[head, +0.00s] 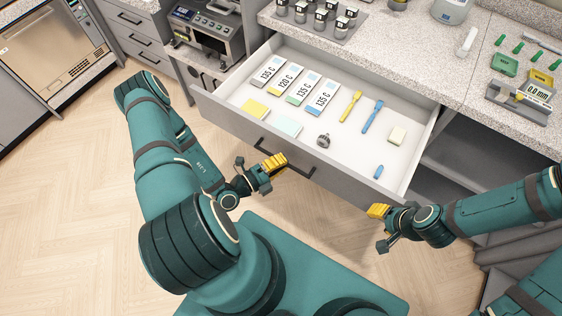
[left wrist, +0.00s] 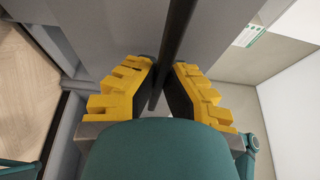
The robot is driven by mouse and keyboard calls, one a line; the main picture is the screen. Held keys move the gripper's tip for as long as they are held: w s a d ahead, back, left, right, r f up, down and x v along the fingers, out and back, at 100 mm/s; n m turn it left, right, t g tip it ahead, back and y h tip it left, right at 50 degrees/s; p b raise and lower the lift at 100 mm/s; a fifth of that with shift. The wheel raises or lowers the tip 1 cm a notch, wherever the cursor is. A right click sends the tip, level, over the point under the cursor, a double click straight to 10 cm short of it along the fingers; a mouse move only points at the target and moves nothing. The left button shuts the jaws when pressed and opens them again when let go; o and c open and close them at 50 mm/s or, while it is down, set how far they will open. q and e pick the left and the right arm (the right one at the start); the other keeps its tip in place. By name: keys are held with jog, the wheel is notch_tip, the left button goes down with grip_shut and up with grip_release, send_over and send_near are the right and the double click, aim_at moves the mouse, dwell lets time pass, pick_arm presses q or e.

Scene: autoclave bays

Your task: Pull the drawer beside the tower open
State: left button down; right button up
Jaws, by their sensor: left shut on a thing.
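The grey-fronted drawer (head: 228,116) stands pulled well out from under the speckled counter, its white inside showing. My left gripper (head: 272,164) is at the black bar handle (head: 298,170) on the drawer front. In the left wrist view the yellow fingers (left wrist: 163,92) are shut with the dark handle bar (left wrist: 178,35) between them. My right gripper (head: 378,212) hangs in the air near the drawer's right front corner, apart from it. Whether its fingers are open is unclear.
The drawer holds labelled cards (head: 296,86), a yellow pad (head: 254,107), a yellow tool (head: 350,106), a blue tool (head: 372,116) and small items. The counter (head: 400,42) carries dark-capped jars and a gauge. A steel appliance (head: 208,32) stands left. The wooden floor (head: 70,200) is clear.

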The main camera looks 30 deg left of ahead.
pick_arm(q)
jog(key=shift+d, duration=0.1)
jog(key=c, duration=1)
grip_release()
jog(key=shift+c, duration=0.2)
jog(key=v, duration=1.2)
